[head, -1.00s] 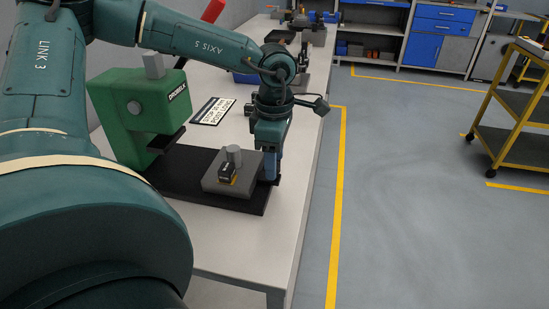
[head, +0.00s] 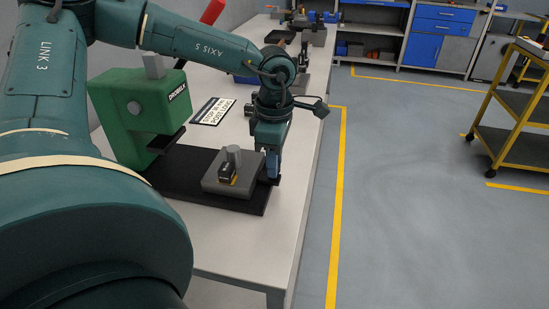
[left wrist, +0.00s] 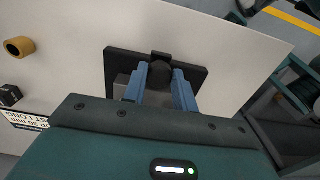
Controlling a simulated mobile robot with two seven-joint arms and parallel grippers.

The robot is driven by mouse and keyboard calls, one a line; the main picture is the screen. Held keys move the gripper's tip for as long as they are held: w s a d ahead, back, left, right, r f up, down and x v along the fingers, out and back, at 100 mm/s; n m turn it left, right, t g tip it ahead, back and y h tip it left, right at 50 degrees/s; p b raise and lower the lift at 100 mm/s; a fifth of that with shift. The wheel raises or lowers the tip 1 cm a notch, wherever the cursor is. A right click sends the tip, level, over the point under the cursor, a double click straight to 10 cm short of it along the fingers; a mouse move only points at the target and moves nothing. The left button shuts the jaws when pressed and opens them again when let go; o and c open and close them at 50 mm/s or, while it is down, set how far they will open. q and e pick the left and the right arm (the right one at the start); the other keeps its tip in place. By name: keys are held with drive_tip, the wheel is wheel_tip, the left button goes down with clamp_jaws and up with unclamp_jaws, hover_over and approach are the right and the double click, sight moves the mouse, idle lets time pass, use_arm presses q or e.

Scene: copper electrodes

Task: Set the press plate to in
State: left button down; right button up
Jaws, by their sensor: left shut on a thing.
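The green press (head: 135,112) stands on the bench with its dark base (head: 175,182) reaching toward the right. The grey press plate (head: 217,186) lies on the right end of that base, out from under the press head. My left gripper (head: 272,178) is at the plate's right edge, pointing down. In the left wrist view its blue fingers (left wrist: 159,75) are closed about a dark round knob (left wrist: 160,72) by the dark base. My right gripper is not in view.
A white sign (head: 213,111) lies on the bench behind the base. Tools and a vice (head: 315,30) stand farther along the bench. The floor to the right is open, with a yellow trolley (head: 510,125) at the far right.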

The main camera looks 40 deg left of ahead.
sight(234, 147)
use_arm(q)
drive_tip(key=s+a, duration=0.1)
drive_tip(key=a, duration=0.1)
drive_tip(key=s+a+p, duration=0.1)
drive_tip(key=a, duration=0.2)
drive_tip(key=s+a+p, duration=0.1)
drive_tip(key=s+a, duration=0.1)
drive_tip(key=shift+a+r, duration=0.35)
drive_tip(key=shift+s+a+f+p, duration=0.2)
drive_tip(key=shift+s+a+p, duration=0.05)
drive_tip(key=shift+a+p, duration=0.1)
drive_tip(key=shift+f, duration=0.1)
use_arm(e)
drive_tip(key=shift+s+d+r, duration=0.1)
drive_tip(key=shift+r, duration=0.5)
use_arm(q)
drive_tip(key=c, duration=1.1)
unclamp_jaws()
wheel_tip(234, 147, up, 13)
drive_tip(key=shift+r, duration=0.1)
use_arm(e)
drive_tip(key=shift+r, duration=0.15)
